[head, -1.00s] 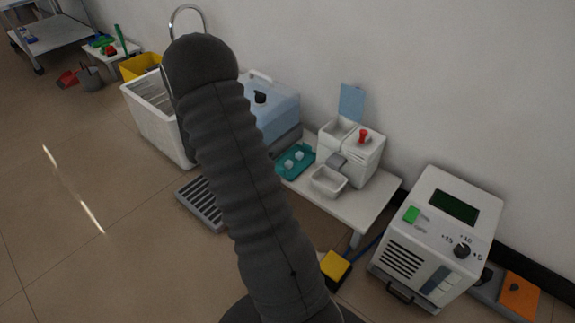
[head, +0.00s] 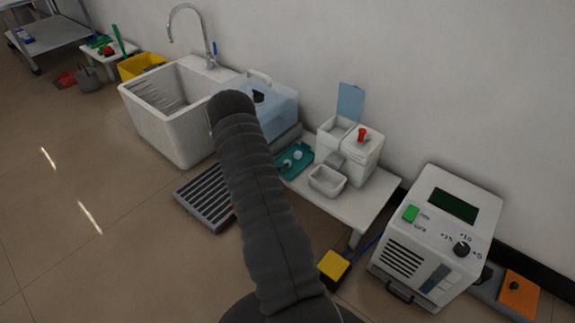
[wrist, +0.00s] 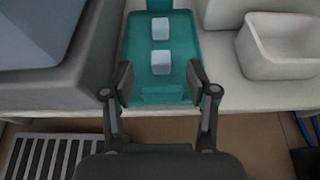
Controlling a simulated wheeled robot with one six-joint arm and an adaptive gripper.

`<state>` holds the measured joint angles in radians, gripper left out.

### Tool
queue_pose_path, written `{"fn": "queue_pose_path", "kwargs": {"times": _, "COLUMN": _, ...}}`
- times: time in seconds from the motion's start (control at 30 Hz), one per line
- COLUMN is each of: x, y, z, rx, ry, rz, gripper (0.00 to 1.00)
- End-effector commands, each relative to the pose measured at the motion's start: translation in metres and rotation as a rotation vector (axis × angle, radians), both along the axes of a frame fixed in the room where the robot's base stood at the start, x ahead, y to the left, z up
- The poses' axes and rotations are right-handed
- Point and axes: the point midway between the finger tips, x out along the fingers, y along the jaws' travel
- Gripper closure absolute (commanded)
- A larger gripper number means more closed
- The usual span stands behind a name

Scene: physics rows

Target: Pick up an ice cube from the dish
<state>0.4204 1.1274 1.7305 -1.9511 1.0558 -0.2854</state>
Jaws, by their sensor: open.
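Two pale ice cubes lie on a teal dish (wrist: 183,57) on the low white table. In the wrist view the nearer cube (wrist: 161,63) is just beyond my fingertips, and the farther cube (wrist: 161,28) is behind it. My gripper (wrist: 160,84) is open and empty, its fingers at either side of the dish's near part and lined up with the cubes. In the head view the dish (head: 281,174) and the cubes (head: 298,155) show right of my arm. My gripper is hidden there behind my arm.
A white bin (head: 327,181) stands right of the dish, by a white dispenser (head: 362,154) with a red knob. A blue-lidded box (head: 270,105) stands left of it. A white sink (head: 165,125) and a floor grate (head: 203,196) are farther left.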

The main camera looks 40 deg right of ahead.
Motion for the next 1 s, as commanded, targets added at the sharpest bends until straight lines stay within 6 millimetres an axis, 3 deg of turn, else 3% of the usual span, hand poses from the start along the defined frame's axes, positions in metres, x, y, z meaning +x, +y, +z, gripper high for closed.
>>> {"fn": "queue_pose_path", "kwargs": {"times": 0.33, "x": 0.001, "y": -0.023, "z": -0.014, "rx": 0.001, "ry": 0.001, "rz": -0.001, "gripper": 0.42}}
{"fn": "queue_pose_path", "kwargs": {"times": 0.6, "x": 0.003, "y": -0.054, "z": -0.031, "rx": 0.0, "ry": -0.001, "rz": -0.001, "gripper": 0.42}}
{"fn": "queue_pose_path", "kwargs": {"times": 0.93, "x": 0.004, "y": -0.059, "z": -0.033, "rx": 0.0, "ry": 0.0, "rz": 0.0, "gripper": 0.42}}
{"fn": "queue_pose_path", "kwargs": {"times": 1.0, "x": 0.004, "y": -0.059, "z": -0.033, "rx": 0.0, "ry": 0.0, "rz": 0.0, "gripper": 0.59}}
